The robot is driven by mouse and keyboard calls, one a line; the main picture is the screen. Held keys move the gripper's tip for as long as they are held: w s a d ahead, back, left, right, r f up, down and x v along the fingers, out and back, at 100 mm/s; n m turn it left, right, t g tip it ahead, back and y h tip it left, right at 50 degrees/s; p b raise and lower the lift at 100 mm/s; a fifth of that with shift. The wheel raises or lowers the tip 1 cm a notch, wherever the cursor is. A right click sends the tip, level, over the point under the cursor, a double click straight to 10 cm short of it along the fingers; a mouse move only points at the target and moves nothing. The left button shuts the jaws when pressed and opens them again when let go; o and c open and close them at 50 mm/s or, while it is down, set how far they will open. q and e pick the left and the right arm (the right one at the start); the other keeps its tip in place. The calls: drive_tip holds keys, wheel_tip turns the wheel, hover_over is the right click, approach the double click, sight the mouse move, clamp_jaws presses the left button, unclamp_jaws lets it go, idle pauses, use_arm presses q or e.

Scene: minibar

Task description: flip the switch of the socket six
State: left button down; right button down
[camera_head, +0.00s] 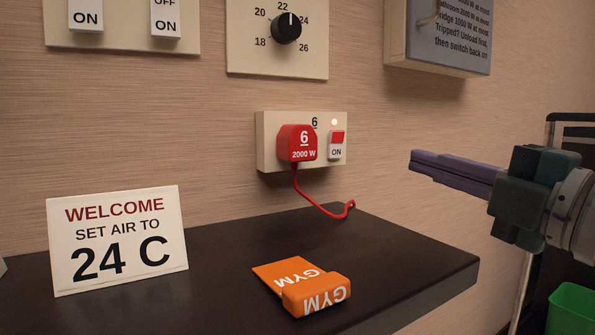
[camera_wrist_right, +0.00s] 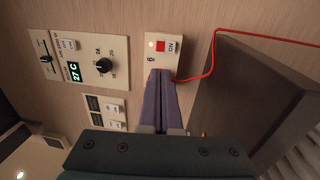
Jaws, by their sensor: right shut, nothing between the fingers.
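The plate (camera_wrist_right: 153,62) and switch (camera_wrist_right: 161,46) also show in the right wrist view, turned sideways; the plug is mostly hidden behind my fingers there. My right gripper (camera_head: 414,162) is shut and empty, to the right of the switch and apart from it. My left gripper is not in view.
A dark shelf (camera_head: 400,255) below holds a welcome card (camera_head: 117,240) and an orange GYM tag (camera_head: 305,285). A red cord (camera_head: 325,210) hangs from the plug. A thermostat dial (camera_head: 287,28), other switches (camera_head: 85,15) and a notice box (camera_head: 440,35) are above.

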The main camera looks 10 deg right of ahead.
sight(337, 136)
idle(0.3)
drive_tip(key=b+x, duration=0.2)
drive_tip(key=x, duration=1.2)
drive_tip(key=shift+b, duration=0.35)
drive_tip(key=shift+a, duration=0.1)
